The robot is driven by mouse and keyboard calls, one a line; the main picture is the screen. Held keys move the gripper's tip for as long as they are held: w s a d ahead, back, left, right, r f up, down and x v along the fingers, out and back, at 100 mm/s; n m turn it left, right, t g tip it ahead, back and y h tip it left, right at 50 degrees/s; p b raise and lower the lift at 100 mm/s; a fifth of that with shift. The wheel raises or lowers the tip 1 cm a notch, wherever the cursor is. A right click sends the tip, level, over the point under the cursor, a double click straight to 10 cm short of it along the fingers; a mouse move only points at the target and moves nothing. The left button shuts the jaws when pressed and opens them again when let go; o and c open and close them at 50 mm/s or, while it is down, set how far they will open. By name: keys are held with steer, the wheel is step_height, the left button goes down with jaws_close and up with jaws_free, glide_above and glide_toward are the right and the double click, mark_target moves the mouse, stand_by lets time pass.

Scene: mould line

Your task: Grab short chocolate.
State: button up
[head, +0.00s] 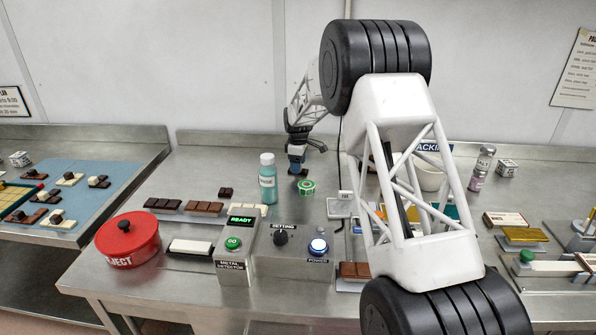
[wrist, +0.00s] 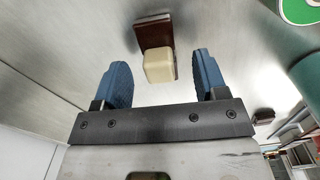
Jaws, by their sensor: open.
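My gripper (head: 297,162) hangs over the back middle of the steel bench in the head view, its blue fingers pointing down. In the wrist view my gripper (wrist: 161,66) is open. A small brown piece (wrist: 152,27) with a cream block (wrist: 158,67) at its near end lies between and just beyond the fingertips, not gripped. In the head view this spot is mostly hidden by my fingers. A short dark chocolate (head: 226,192) lies apart, to the left of my gripper. Which of these pieces is the short chocolate, I cannot tell.
Dark bars (head: 163,205) and milk bars (head: 204,208) lie left. The metal detector box (head: 236,250) and red reject pot (head: 128,240) stand in front. My arm hides the bench's right middle.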

steer(key=shift+f, duration=0.7)
steer(key=c, duration=1.1)
steer(key=shift+r, duration=0.1)
steer(key=shift+c, duration=0.2)
steer(key=shift+r, duration=0.4)
step_height(320, 180, up, 3)
steer(key=shift+f, duration=0.1)
steer(key=shift+s+d+f, duration=0.1)
steer(key=shift+s, duration=0.4)
steer(key=s+d, duration=0.1)
steer(key=s, duration=0.3)
steer(key=s+d+r, duration=0.1)
steer(key=s, duration=0.4)
steer(key=s+d, duration=0.2)
steer(key=s, duration=0.3)
steer(key=shift+s+r, duration=0.2)
steer(key=shift+s, duration=0.05)
